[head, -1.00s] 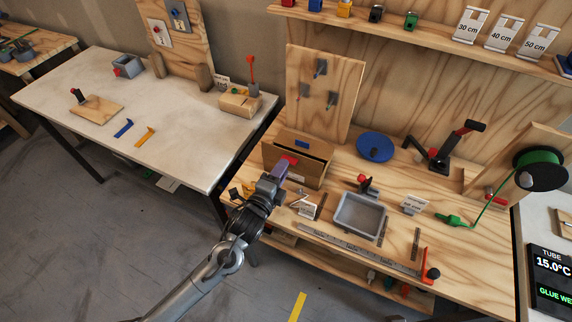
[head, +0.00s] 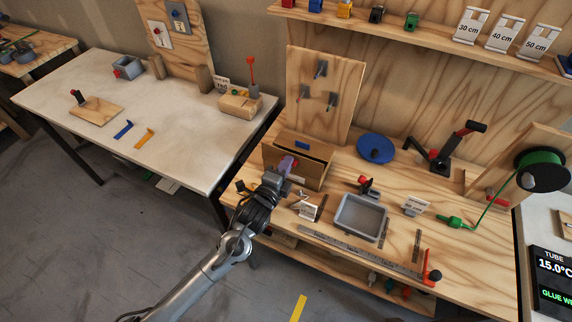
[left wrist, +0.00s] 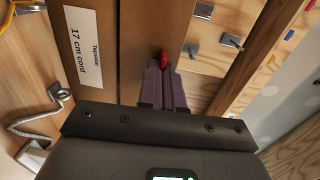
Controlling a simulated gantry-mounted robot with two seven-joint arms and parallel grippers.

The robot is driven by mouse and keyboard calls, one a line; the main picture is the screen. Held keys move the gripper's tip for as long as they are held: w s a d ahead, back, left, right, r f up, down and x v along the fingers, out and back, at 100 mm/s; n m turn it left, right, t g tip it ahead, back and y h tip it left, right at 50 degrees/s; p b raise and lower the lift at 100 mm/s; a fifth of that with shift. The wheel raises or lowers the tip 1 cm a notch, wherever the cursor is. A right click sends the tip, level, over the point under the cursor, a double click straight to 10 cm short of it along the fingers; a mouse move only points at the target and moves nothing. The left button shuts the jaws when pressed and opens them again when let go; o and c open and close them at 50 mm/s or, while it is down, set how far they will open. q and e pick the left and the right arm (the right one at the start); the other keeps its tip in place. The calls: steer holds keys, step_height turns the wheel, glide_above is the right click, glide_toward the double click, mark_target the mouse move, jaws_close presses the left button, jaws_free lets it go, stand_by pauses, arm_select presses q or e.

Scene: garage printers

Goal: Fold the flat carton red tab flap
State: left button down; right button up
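The brown carton (head: 314,172) stands at the left end of the wooden bench, with its back flap raised. In the left wrist view its brown board (left wrist: 95,70) fills the upper left and bears a white "17 cm cord" label. My left gripper (head: 287,163) is at the carton's front left, its purple fingers over the front edge. In the left wrist view the fingers (left wrist: 163,84) are close together, with the red tab (left wrist: 164,58) at their tips. I cannot tell whether the tab is pinched or only touched. In the head view the fingers hide it. My right gripper is not in view.
A grey tray (head: 360,216) and a small red-topped device (head: 367,185) stand right of the carton. A blue disc (head: 375,148) lies behind them. A steel ruler (head: 360,252) runs along the front. A tool board (head: 325,85) rises behind the carton.

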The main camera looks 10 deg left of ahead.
arm_select(q)
steer(key=shift+s+a+f+t+h+b, duration=0.15)
steer(key=shift+s+f+t+h+b, duration=0.25)
steer(key=shift+t+b, duration=1.2)
steer(key=shift+s+a+f+t+h+b, duration=0.1)
steer(key=shift+s+f+t+h+b, duration=0.4)
steer(key=shift+b, duration=2.15)
steer(key=shift+s+a+f+t+h+b, duration=0.2)
steer(key=shift+f+t+b, duration=0.3)
steer(key=shift+t+b, duration=1.15)
steer(key=shift+g+b, duration=0.4)
steer(key=shift+g, duration=0.05)
steer(key=c, duration=1.3)
jaws_free()
steer(key=shift+s, duration=0.15)
